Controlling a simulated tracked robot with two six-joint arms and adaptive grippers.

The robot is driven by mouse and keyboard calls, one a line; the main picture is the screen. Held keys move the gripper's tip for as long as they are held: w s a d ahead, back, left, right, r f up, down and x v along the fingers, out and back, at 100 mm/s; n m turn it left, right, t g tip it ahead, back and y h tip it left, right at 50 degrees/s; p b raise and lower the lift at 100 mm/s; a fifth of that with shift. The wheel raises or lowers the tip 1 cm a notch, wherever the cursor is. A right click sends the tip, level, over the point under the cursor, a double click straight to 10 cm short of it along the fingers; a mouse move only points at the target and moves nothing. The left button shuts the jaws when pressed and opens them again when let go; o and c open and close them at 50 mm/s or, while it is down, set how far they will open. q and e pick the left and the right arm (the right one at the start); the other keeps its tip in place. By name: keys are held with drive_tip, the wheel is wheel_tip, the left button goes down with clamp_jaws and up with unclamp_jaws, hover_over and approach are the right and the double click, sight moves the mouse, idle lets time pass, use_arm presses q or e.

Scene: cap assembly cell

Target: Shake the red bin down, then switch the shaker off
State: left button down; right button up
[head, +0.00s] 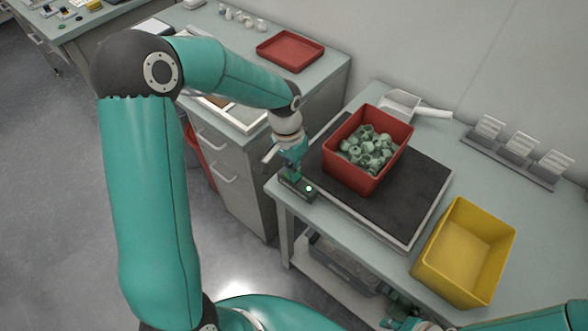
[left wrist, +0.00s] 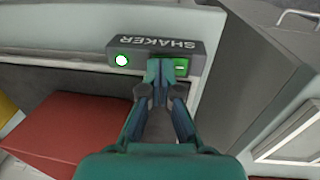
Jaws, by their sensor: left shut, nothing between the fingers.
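The red bin (head: 352,181) stands on the dark shaker plate (head: 400,215) and holds a loose heap of grey-green caps (head: 368,150). Its red side also shows in the left wrist view (left wrist: 75,128). The shaker's control box (head: 298,192) is at the plate's left edge. In the left wrist view the box (left wrist: 155,48) shows a lit lamp (left wrist: 122,60) and a green switch (left wrist: 181,67). My left gripper (head: 291,174) is shut and empty, its tips (left wrist: 167,68) right by the switch; contact is unclear. My right gripper (head: 403,312) shows partly, low in the head view.
An empty yellow bin (head: 470,255) stands right of the plate. A white scoop (head: 405,102) and a grey rack (head: 515,155) lie behind. A red tray (head: 290,50) sits on the drawer cabinet at the back. A clear box is on the shelf below.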

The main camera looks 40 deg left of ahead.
use_arm(q)
drive_tip(key=shift+f, duration=0.1)
drive_tip(key=shift+f+b, duration=0.25)
drive_tip(key=shift+b, duration=0.2)
drive_tip(key=shift+r, duration=0.15)
drive_tip(key=shift+a, duration=0.1)
drive_tip(key=shift+w+a+r+p, duration=0.1)
drive_tip(key=shift+a+p, duration=0.25)
drive_tip(key=shift+a, duration=0.3)
drive_tip(key=shift+r, duration=0.1)
